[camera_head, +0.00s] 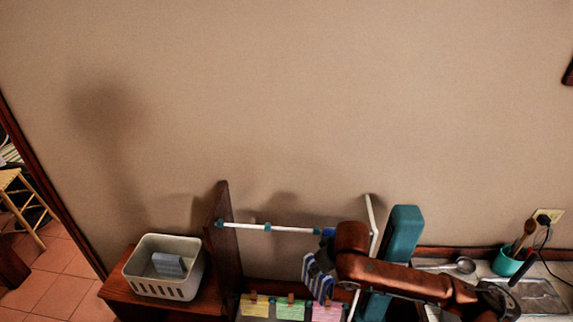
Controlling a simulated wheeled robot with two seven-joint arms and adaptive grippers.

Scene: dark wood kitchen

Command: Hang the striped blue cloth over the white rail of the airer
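The striped blue and white cloth (316,278) hangs in folds just left of the end of my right arm, below the level of the white rail. The white rail (285,229) of the airer runs from the dark wooden panel toward the white post (373,222) on the right. My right gripper (326,256) is at the cloth's upper end, near the right part of the rail. My brown arm links cover much of it, so its fingers cannot be made out. A small blue patch shows at the rail beside the arm; I cannot tell what it is. My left gripper is not in view.
A pale basket (150,287) with a folded light blue item (168,264) stands on a wooden top at left. Yellow (255,307), green (290,309) and pink (327,313) pieces hang below the rail. A teal upright (404,230) and a sink (538,297) are at right.

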